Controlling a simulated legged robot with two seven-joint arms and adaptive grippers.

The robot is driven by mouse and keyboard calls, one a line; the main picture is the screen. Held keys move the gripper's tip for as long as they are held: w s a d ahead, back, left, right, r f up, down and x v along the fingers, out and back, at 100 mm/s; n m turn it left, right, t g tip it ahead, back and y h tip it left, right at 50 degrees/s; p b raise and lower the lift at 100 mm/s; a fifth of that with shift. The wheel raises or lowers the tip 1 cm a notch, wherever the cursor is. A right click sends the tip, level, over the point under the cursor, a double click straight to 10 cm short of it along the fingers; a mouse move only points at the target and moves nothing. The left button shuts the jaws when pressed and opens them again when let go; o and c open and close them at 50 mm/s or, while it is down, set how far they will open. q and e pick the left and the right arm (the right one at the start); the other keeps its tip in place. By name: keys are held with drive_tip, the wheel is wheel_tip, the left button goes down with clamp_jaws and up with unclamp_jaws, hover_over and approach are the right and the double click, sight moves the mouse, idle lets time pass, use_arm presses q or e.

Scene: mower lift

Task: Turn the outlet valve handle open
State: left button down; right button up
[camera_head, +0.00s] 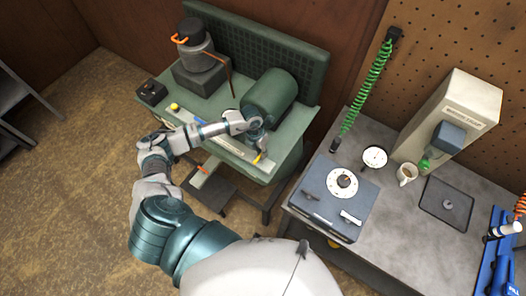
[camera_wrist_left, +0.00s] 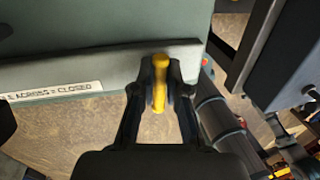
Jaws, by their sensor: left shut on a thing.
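The outlet valve handle is a small yellow lever (camera_head: 258,158) at the front edge of the green bench, below a green cylindrical tank (camera_head: 272,94). My left gripper (camera_head: 257,147) reaches it from the left and is shut on it. In the left wrist view the yellow handle (camera_wrist_left: 160,66) stands between the two dark fingertips (camera_wrist_left: 160,88), pointing along the fingers. A white label (camera_wrist_left: 52,92) on the bench edge beside it reads "...E ACROSS = CLOSED". The valve body is mostly hidden. My right gripper is not in view.
The green bench (camera_head: 222,86) also carries a dark motor-like unit (camera_head: 196,58) and a small black box (camera_head: 151,92).

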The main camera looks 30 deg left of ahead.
use_arm(q)
drive_tip(key=shift+s+a+f+n, duration=0.2)
drive_tip(key=shift+s+f+n, duration=0.05)
drive_tip(key=shift+n, duration=0.05)
idle(0.4)
drive_tip(key=c, duration=1.2)
unclamp_jaws()
drive_tip(key=shift+s, duration=0.1)
drive_tip(key=shift+o, duration=0.2)
drive_tip(key=shift+a+r, duration=0.1)
drive_tip(key=shift+w+r, duration=0.2)
drive_tip(key=shift+r, duration=0.15)
wheel_tip(320, 180, up, 11)
drive_tip(key=a, duration=0.2)
drive_tip(key=shift+a, duration=0.25)
